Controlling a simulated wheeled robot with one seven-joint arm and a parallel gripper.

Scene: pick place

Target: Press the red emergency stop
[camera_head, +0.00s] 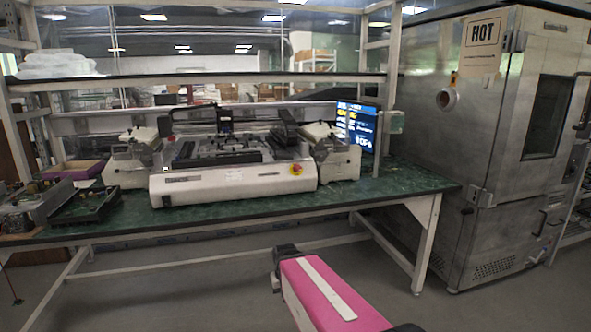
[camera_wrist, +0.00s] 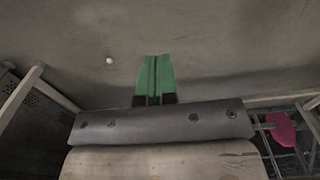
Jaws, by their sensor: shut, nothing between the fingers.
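The red emergency stop (camera_head: 296,169) is a small red button with yellow around it. It is on the front right of the white benchtop machine (camera_head: 232,183) in the head view. My gripper (camera_wrist: 154,58) shows in the wrist view as two green fingers lying side by side, shut and empty, over bare grey floor. The emergency stop is not seen in the wrist view. In the head view my pink arm link is at the bottom, in front of the bench and below its top; the fingers cannot be made out there.
The machine stands on a green-topped bench (camera_head: 395,185) with white legs. Open trays (camera_head: 85,206) lie at the bench's left end. A lit monitor (camera_head: 358,126) stands behind on the right. A large metal cabinet (camera_head: 455,140) marked HOT is at the right. Floor before the bench is clear.

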